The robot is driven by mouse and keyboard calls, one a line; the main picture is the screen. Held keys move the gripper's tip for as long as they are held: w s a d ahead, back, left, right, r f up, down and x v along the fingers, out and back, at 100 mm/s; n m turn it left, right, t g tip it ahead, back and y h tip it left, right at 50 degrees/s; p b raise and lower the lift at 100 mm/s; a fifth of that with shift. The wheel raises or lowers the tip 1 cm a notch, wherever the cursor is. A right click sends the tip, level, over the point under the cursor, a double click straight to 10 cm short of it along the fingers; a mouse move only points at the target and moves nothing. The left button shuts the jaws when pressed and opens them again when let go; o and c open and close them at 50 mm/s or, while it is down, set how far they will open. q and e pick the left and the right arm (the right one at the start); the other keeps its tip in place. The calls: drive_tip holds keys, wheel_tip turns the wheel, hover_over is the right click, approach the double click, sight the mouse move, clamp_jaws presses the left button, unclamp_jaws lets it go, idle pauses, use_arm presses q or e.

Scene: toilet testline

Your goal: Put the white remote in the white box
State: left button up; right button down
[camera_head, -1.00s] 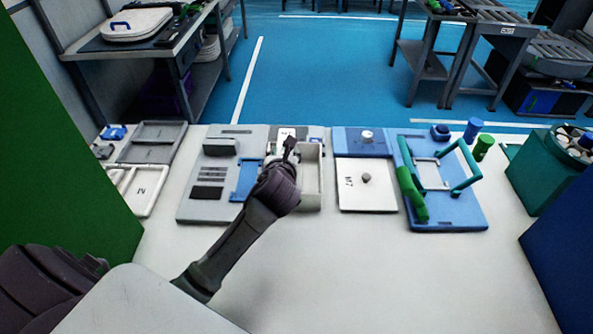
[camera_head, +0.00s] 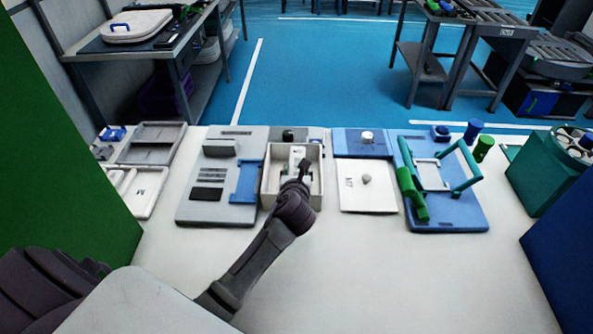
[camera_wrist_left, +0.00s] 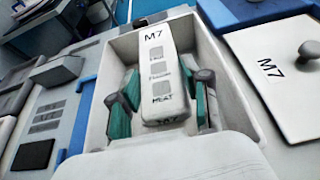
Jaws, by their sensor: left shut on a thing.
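The white remote (camera_wrist_left: 158,60), marked M7 with grey buttons, is between the green-padded fingers of my left gripper (camera_wrist_left: 160,100) in the left wrist view. The gripper is shut on it. In the head view the remote (camera_head: 297,153) shows within the outline of the open white box (camera_head: 266,190), toward its far side. My left gripper (camera_head: 301,168) reaches over the box from the near side. The box wall (camera_wrist_left: 238,95) surrounds the remote and fingers in the wrist view. Whether the remote touches the box floor cannot be told. My right gripper is not in view.
A white lid (camera_head: 366,195) marked M7 with a grey knob lies right of the box. A blue board (camera_head: 455,212) with a green handle is farther right. A grey board (camera_head: 200,213) with a blue bracket is left. The near table is clear.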

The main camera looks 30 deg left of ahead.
use_arm(q)
drive_tip(key=shift+f, duration=0.45)
drive_tip(key=o, duration=1.2)
drive_tip(key=shift+r, duration=0.3)
drive_tip(key=v, duration=1.2)
drive_tip(key=shift+r, duration=0.4)
